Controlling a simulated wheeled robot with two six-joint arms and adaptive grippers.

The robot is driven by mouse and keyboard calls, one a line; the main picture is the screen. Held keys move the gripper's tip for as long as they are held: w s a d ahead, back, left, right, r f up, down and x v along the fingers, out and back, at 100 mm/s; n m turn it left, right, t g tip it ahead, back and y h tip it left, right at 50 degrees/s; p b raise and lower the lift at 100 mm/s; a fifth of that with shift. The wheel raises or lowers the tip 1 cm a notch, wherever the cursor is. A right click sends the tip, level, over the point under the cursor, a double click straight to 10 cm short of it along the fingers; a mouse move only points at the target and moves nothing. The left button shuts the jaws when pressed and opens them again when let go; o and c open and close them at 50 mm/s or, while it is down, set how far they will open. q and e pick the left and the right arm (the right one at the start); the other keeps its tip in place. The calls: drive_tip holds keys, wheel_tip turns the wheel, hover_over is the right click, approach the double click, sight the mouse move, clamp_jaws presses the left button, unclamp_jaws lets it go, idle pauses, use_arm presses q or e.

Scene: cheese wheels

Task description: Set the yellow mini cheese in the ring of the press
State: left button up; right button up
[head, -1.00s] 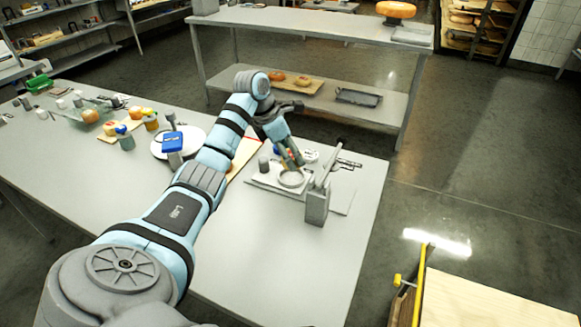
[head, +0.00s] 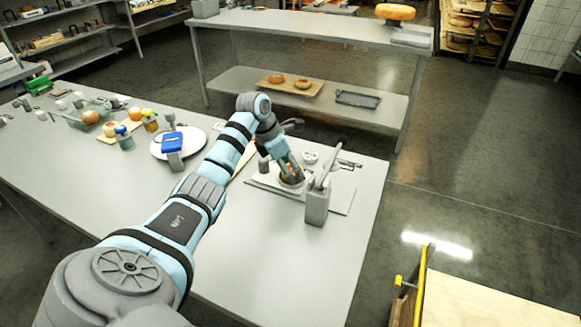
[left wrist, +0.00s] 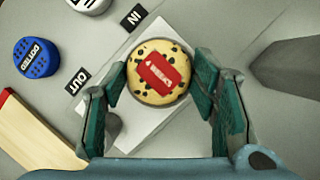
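The yellow mini cheese (left wrist: 158,72), round with dark spots and a red label, lies between the two green-padded fingers of my left gripper (left wrist: 160,80) in the left wrist view. A fingertip is against or very close to each side of it. In the head view my left gripper (head: 292,176) points down at the press (head: 260,181), low over the ring's place. The ring is mostly hidden by the cheese and fingers. I cannot tell how deep the cheese sits in it. My right gripper is out of view.
A grey upright block (head: 316,208) stands just right of the press. A blue lid marked DOTTED (left wrist: 37,57) and IN and OUT labels lie near it. The table's front is clear.

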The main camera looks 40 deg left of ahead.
use_arm(q)
drive_tip(key=shift+o, duration=0.9)
drive_tip(key=shift+a+f, duration=0.15)
drive_tip(key=shift+f, duration=0.05)
drive_tip(key=shift+r, duration=0.3)
drive_tip(key=p+v, duration=0.1)
drive_tip(key=v, duration=1.1)
drive_tip(key=shift+r+p, duration=0.35)
drive_tip(key=shift+r, duration=0.05)
